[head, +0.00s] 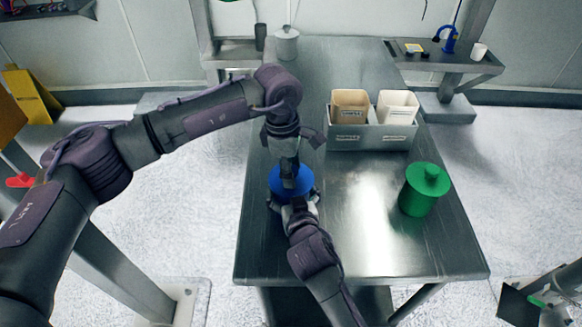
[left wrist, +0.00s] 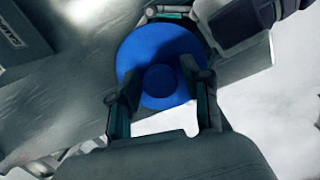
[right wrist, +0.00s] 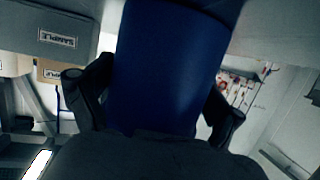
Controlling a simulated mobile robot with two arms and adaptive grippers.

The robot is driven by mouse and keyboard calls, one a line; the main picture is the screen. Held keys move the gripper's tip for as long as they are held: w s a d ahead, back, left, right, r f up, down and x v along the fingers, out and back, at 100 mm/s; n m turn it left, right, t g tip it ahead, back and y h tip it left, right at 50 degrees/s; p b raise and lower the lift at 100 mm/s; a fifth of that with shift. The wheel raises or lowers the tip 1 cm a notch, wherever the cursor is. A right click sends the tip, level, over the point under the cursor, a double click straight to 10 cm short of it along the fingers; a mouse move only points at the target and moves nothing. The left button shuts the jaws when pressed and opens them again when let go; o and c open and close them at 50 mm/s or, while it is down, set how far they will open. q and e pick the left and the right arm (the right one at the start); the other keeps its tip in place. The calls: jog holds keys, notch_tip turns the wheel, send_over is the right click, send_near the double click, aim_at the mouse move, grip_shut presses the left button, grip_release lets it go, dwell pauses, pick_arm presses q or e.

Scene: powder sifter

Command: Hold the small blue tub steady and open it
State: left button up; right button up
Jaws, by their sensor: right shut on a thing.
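The small blue tub (head: 290,187) stands on the metal table with its round blue lid (left wrist: 160,50) on. The lid's knob (left wrist: 160,82) shows in the left wrist view. My left gripper (left wrist: 160,80) points down over the lid, open, with one finger on each side of the knob and gaps between. In the head view the left gripper (head: 289,180) hides part of the lid. My right gripper (head: 294,205) is shut on the tub's body from the near side. The tub's wall (right wrist: 168,75) fills the space between its fingers in the right wrist view.
A green lidded tub (head: 424,190) stands at the right of the table. A grey bin (head: 370,138) with a tan container (head: 349,106) and a white container (head: 397,107) stands behind. A pale lidded pot (head: 286,43) is at the back left. The table's near right is clear.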

pick_arm(q)
grip_shut()
pick_arm(e)
jog(key=shift+f, duration=0.1)
pick_arm(q)
jog(key=shift+r, duration=0.15)
dwell(0.5)
jog(key=shift+r, duration=1)
jog(key=shift+r, duration=2)
pick_arm(e)
jog(key=o, duration=1.3)
